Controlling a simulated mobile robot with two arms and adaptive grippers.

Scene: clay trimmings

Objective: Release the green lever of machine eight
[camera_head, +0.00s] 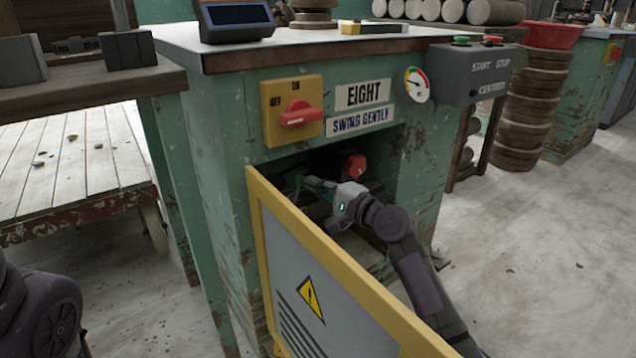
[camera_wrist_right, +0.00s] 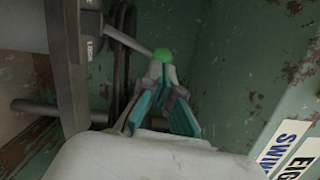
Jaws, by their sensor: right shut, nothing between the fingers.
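Machine eight (camera_head: 225,130) is a worn green cabinet with an "EIGHT" label (camera_head: 362,94). Its yellow-framed door (camera_head: 330,270) stands open, showing a dark recess. The green lever (camera_wrist_right: 163,54) shows in the right wrist view as a round green knob on a grey rod that runs up to the left. In the head view only a small green bit of it (camera_head: 298,181) shows at the recess's left side. My right gripper (camera_head: 308,182) reaches into the recess. In the right wrist view its shut, empty fingers (camera_wrist_right: 166,70) point at the knob, close to it; contact is unclear. My left gripper is out of view.
A red knob (camera_head: 355,166) sits in the recess behind my right wrist. A yellow switch box (camera_head: 292,110) with a red handle is above the opening. The open door stands in front of my right forearm. A start/stop box (camera_head: 472,72) juts out at the right.

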